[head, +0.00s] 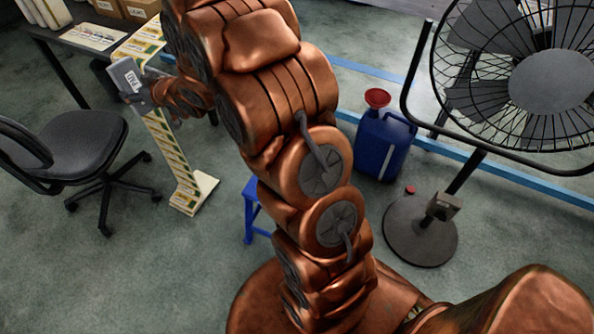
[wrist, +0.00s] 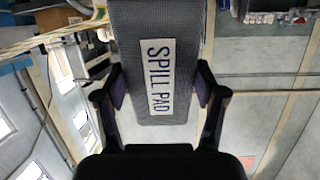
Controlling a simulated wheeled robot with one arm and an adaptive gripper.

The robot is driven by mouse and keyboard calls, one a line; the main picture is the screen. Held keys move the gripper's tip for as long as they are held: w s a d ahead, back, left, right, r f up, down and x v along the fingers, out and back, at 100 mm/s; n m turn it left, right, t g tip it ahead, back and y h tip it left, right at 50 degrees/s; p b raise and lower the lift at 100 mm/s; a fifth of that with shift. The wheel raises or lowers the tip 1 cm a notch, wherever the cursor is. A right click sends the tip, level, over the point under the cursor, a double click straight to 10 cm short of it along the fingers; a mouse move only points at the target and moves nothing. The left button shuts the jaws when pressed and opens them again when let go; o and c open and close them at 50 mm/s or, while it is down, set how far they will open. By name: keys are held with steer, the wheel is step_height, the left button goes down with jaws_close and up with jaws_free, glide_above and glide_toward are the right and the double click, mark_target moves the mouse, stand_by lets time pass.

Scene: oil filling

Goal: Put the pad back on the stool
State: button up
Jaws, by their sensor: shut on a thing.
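The pad is a grey slab with a white label reading "SPILL PAD" (wrist: 181,115). My gripper (wrist: 160,88) is shut on it, with one dark finger against each long side in the wrist view. In the head view the pad (head: 127,76) is held up at the end of my arm, at the upper left, in front of the desk. A blue stool (head: 250,212) shows on the floor just left of my arm's lower links. Most of the stool, including its top, is hidden behind my arm.
A black office chair (head: 75,155) stands at the left, by a dark desk (head: 72,38) with boxes. A blue can (head: 384,146) with a red funnel (head: 377,97) stands on the floor right of my arm. A large fan (head: 550,80) stands at the right. Floor between chair and stool is partly clear.

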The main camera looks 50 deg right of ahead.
steer(key=s+d+f+n+g+b, duration=0.35)
steer(key=s+f, duration=0.35)
steer(key=f, duration=0.3)
steer(key=s+d+f+n+g+y+b, duration=0.1)
steer(key=s+d+f+n+g+b, duration=0.25)
steer(key=s+f, duration=0.5)
steer(key=s+d+f+n+g+b, duration=0.2)
steer(key=s+d+f+n+g, duration=0.25)
steer(key=f, duration=0.65)
steer(key=s+d+f+n+g+h+b, duration=0.1)
steer(key=s+d+f+n+h+b, duration=0.25)
steer(key=s, duration=0.65)
steer(key=s+d+f+g+h+b, duration=0.15)
steer(key=s+d+f, duration=0.25)
steer(key=s+f, duration=0.45)
steer(key=shift+y, duration=0.5)
steer(key=w+d, duration=0.6)
steer(key=d, duration=0.1)
steer(key=w+d+p, duration=0.1)
steer(key=w+d, duration=0.2)
steer(key=d, duration=0.1)
steer(key=shift+w+d+f, duration=0.15)
steer(key=shift+w+d, duration=0.1)
steer(key=shift+w, duration=0.05)
steer(key=shift+w+d+f, duration=0.1)
steer(key=shift+f, duration=1.65)
steer(key=o, duration=1)
